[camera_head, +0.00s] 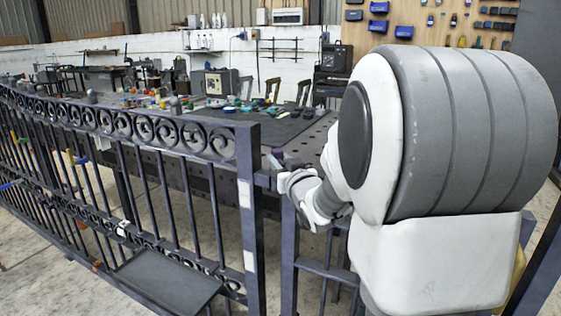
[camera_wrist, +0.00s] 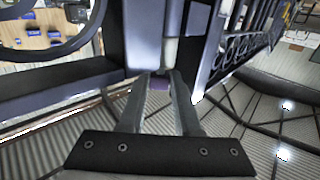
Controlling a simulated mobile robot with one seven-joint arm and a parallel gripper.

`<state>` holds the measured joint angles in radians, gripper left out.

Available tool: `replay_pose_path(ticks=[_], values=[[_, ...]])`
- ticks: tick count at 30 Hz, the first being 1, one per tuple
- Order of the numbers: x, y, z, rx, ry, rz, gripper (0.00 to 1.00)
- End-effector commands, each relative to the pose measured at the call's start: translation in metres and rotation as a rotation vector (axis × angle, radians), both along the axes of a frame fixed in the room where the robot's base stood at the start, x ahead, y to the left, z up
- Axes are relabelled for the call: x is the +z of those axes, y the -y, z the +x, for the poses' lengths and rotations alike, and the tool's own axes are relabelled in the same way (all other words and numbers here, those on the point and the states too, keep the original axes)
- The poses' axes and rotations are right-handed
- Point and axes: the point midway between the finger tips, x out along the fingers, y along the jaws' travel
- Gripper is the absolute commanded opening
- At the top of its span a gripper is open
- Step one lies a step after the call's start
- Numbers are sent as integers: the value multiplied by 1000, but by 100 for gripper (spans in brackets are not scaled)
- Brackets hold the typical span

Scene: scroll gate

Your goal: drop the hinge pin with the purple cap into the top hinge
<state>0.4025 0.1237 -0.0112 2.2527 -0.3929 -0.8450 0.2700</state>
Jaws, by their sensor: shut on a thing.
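My gripper (camera_wrist: 160,82) is shut on the hinge pin, whose purple cap (camera_wrist: 160,84) shows between the fingertips in the wrist view. In the head view my gripper (camera_head: 276,166) is beside the top of the dark gate post, with a small purple spot (camera_head: 277,152) at its tip. The gate (camera_head: 247,190) is dark scrolled metal with a flat end post. The top hinge seems to lie between this post and the neighbouring post; my gripper and arm hide much of it. I cannot tell whether the pin touches the hinge.
My arm fills the right of the head view. A dark workbench (camera_head: 285,126) with tools stands behind the gate. A grey tray (camera_head: 166,280) is low on the gate's near side. A lower gate section (camera_head: 325,268) stands right of the post.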

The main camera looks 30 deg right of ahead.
Motion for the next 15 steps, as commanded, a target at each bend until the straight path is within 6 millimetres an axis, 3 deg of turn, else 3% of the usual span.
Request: replay_pose_path(ticks=[8, 9, 15], values=[[-4, 0, 0, 0, 1, 0, 0], [-4, 0, 0, 0, 1, 0, 35], [-4, 0, 0, 0, 0, 0, 67]])
